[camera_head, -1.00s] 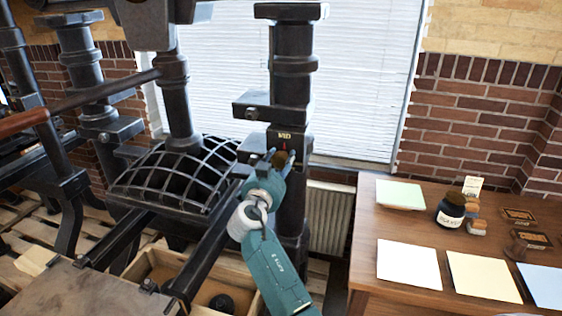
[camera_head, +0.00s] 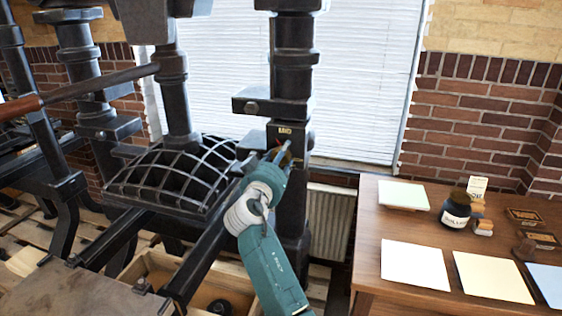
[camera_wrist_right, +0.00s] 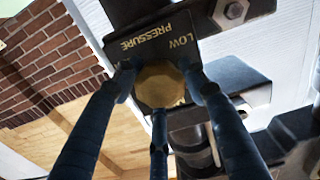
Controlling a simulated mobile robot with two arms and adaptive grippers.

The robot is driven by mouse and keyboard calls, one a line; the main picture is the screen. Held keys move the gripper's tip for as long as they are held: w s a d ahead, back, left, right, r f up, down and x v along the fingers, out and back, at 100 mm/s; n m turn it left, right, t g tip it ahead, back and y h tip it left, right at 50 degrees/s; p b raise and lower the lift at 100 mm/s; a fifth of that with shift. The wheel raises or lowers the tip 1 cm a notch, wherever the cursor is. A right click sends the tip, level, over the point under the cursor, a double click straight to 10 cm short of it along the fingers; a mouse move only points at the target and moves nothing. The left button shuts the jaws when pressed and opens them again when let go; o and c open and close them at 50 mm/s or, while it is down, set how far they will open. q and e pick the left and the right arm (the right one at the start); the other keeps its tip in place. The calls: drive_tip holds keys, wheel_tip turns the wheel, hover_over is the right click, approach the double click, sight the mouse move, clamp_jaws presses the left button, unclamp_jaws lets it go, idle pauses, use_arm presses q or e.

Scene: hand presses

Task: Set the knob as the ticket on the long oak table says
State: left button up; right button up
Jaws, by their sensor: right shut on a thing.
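The brass-coloured knob (camera_wrist_right: 160,85) is on a black dial plate (camera_wrist_right: 150,45) with the yellow words "PRESSURE" and "LOW" in the right wrist view. In the head view the plate (camera_head: 286,130) is on the press's dark column, with "MID" at its top and a small red mark below. My right gripper (camera_head: 278,156) is shut on the knob, its fingers (camera_wrist_right: 160,95) around it; they hide part of the dial. A small upright ticket (camera_head: 477,187) stands at the back of the long oak table (camera_head: 400,222); its writing is too small to read. My left gripper is not in view.
The press column (camera_head: 293,70) and its ribbed black cage (camera_head: 170,175) are beside my right arm. On the table are an ink jar (camera_head: 455,212), stamps and several paper sheets (camera_head: 415,264). A wooden crate (camera_head: 235,290) is below my arm.

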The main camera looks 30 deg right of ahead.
drive_tip(key=n, duration=0.3)
drive_tip(key=shift+f+n, duration=0.3)
drive_tip(key=shift+f, duration=0.1)
drive_tip(key=n, duration=0.3)
drive_tip(key=shift+s+d+n+p, duration=0.1)
drive_tip(key=shift+n+p, duration=0.25)
drive_tip(key=shift+n, duration=0.05)
drive_tip(key=n+p, duration=0.2)
drive_tip(key=n, duration=0.2)
drive_tip(key=shift+r, duration=0.1)
drive_tip(key=shift+n+p, duration=1.25)
drive_tip(key=shift+n, duration=1.25)
drive_tip(key=shift+r, duration=0.1)
drive_tip(key=o, duration=1.1)
drive_tip(key=shift+d, duration=0.1)
drive_tip(key=shift+o, duration=0.4)
drive_tip(key=shift+d, duration=0.15)
drive_tip(key=shift+r, duration=0.1)
